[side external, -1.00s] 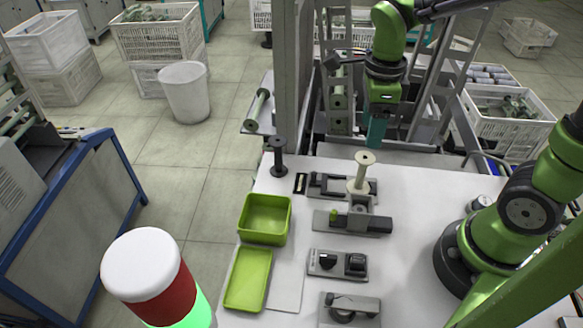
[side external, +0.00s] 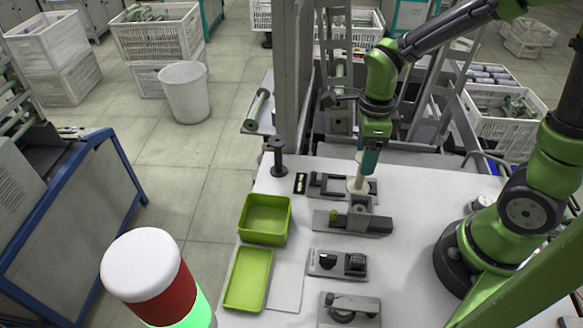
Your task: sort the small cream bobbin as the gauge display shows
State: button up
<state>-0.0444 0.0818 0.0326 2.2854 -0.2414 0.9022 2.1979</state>
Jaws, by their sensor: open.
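A deep green bin (side external: 264,240) and a shallow green tray (side external: 232,303) are on the table's left side.
A dark spool on a post (side external: 278,160) stands at the table's back left corner. A switch box (side external: 336,264) and another grey device (side external: 350,304) sit in front of the fixture. A red-and-white lamp column (side external: 155,280), lit green, fills the lower left.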

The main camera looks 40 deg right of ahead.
jog(key=c, duration=0.7)
jog(key=shift+r, duration=2.5)
jog(key=w+a+r+n, duration=0.3)
jog(key=a, duration=0.8)
jog(key=w+a+r+n, duration=0.3)
jog(key=a, duration=0.8)
jog(key=shift+f, duration=2.65)
